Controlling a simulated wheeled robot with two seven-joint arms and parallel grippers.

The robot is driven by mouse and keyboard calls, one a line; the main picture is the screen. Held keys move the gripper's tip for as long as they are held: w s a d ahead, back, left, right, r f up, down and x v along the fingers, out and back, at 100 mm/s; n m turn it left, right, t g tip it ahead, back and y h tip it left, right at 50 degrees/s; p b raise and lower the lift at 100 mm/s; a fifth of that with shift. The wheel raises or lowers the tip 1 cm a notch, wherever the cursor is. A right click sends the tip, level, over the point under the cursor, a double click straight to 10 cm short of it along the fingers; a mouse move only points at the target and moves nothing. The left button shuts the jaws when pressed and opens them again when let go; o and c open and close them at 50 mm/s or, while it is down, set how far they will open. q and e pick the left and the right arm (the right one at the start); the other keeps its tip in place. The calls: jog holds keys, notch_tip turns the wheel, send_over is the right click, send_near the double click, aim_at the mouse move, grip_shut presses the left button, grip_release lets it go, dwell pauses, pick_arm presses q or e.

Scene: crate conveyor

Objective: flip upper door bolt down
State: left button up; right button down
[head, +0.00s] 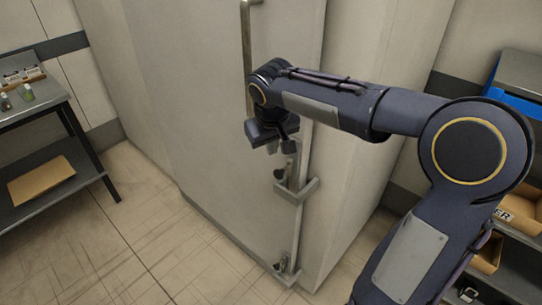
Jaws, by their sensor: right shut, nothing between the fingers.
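A tall pale door (215,130) fills the middle of the head view. The upper bolt (294,176) sits near the door's right edge, with a dark knob on its left and a metal bracket at its foot. My right gripper (281,147) is just above this bolt, pointing down, shut with nothing held. It overlaps the top of the bolt in the picture; I cannot tell whether they touch. A lower bolt (284,265) is at the door's bottom right corner. My left gripper is not in view.
A long vertical handle (247,50) is on the door behind my right arm. A dark table (40,112) with small items and a cardboard piece (42,181) on its lower shelf stands at left. Shelving with boxes (520,212) is at right. The tiled floor at lower left is clear.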

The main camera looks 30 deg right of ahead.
jog(key=shift+v, duration=2.15)
jog(key=shift+w+a, duration=0.1)
jog(key=shift+a, duration=0.1)
jog(key=s+a+f+t+y, duration=0.1)
jog(key=s+f, duration=0.4)
jog(key=s, duration=0.6)
jog(key=s+a+f+t+y, duration=0.1)
jog(key=s+a+f+y, duration=0.3)
jog(key=s, duration=0.7)
jog(key=a, duration=0.2)
jog(key=shift+a+f+m+y, duration=0.3)
jog(key=shift+f+m, duration=0.1)
